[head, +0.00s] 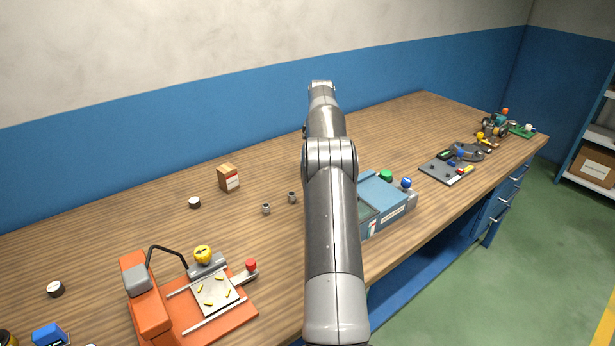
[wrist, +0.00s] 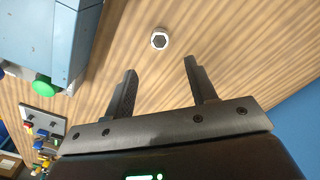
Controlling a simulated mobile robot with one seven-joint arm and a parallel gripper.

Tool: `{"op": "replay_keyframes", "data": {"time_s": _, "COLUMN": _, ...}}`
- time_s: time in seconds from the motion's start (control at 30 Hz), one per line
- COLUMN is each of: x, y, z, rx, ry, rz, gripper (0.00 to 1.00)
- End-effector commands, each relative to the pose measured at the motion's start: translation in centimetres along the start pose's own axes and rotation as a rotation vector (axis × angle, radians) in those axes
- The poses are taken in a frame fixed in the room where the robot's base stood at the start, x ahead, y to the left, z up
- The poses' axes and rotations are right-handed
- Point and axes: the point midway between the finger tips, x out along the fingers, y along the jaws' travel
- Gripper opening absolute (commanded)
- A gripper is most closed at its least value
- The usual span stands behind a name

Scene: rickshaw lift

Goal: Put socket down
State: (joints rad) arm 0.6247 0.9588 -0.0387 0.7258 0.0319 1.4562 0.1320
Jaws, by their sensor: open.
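In the wrist view, a small round socket (wrist: 160,39) with a dark hexagonal hole stands on the wooden bench, hole facing the camera. My gripper (wrist: 160,66) is open and empty, its two fingers spread. The socket shows beyond the fingertips, in line with the gap between them and apart from both. In the head view, two small grey sockets stand on the bench left of my arm, one nearer (head: 266,208) and one closer to the arm (head: 292,197). I cannot tell whether either is the one in the wrist view. My arm hides the fingers in the head view.
A blue machine (head: 385,197) with a green button (wrist: 43,87) stands right of my arm. An orange fixture (head: 170,310) is at front left. A small cardboard box (head: 228,178) and a black-and-white round part (head: 194,202) stand behind it. The back of the bench (head: 400,120) is clear.

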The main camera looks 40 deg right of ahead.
Motion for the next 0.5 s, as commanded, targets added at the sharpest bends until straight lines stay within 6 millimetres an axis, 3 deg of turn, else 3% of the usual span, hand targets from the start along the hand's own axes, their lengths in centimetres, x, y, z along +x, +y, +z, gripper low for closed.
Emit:
{"op": "replay_keyframes", "data": {"time_s": 0.17, "x": -3.6, "y": -2.3, "z": 1.9, "rx": -0.040, "ry": 0.029, "rz": -0.007, "gripper": 0.52}}
{"op": "replay_keyframes", "data": {"time_s": 0.37, "x": -9.5, "y": -6.5, "z": 7.1, "rx": -0.124, "ry": 0.082, "rz": -0.021, "gripper": 0.52}}
{"op": "replay_keyframes", "data": {"time_s": 0.5, "x": -13.1, "y": -8.8, "z": 11.6, "rx": -0.184, "ry": 0.119, "rz": -0.033, "gripper": 0.52}}
